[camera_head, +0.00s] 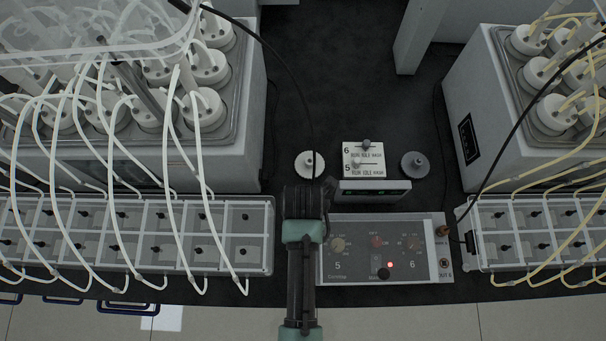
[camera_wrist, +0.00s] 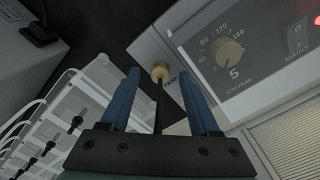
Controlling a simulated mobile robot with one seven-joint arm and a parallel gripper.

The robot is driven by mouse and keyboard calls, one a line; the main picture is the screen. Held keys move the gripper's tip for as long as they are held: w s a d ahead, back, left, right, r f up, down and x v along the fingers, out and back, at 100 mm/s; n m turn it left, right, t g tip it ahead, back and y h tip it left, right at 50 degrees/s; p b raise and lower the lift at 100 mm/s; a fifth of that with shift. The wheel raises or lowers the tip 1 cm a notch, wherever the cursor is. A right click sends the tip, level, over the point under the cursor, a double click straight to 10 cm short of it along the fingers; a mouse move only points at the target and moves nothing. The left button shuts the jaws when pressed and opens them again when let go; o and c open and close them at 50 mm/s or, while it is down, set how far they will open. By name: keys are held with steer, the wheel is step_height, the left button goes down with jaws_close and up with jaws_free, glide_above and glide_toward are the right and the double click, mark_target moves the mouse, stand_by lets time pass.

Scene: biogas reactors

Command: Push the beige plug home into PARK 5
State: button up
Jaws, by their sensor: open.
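The beige plug (camera_wrist: 160,70) shows in the wrist view at the near corner of the control box, beside a partly covered label that reads PARK. A thin dark cable runs from the plug back between the fingers. My gripper (camera_wrist: 158,78) is open, with one blue finger on each side of the plug and cable. I see gaps between the fingers and the plug. How deep the plug sits in the PARK socket cannot be told. In the head view my arm covers the left end of the control box (camera_head: 360,260), and the plug is hidden there.
Knob 5 (camera_wrist: 229,53) is on the panel close to the right finger. A clear rack with black valves (camera_head: 140,235) stands left of my arm. Another brownish plug (camera_head: 442,231) with a black cable is at the box's right end. A black cable hangs above my wrist.

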step_height(320, 180, up, 11)
steer(key=b, duration=0.1)
steer(key=w+r+m+t+b, duration=0.2)
steer(key=w+r+m+t, duration=0.55)
steer(key=w+r, duration=0.6)
steer(key=w+r+m+t+b, duration=0.1)
steer(key=w+r+m+t, duration=0.25)
steer(key=r, duration=0.35)
steer(key=w+r+m+t+b, duration=0.1)
steer(key=w+r+m+t, duration=0.25)
steer(key=r, duration=0.35)
steer(key=s+r+m+t+b, duration=0.1)
steer(key=s+r+m+t, duration=0.2)
steer(key=r, duration=0.7)
steer(key=s+r+m+t+b, duration=0.1)
steer(key=s+r+m+t, duration=0.3)
steer(key=r, duration=0.6)
steer(key=s+r+m+t+b, duration=0.1)
steer(key=s+r+m+t, duration=0.3)
steer(key=r, duration=0.6)
steer(key=shift+m+t, duration=0.75)
steer(key=shift+t, duration=0.2)
steer(key=shift+f, duration=0.15)
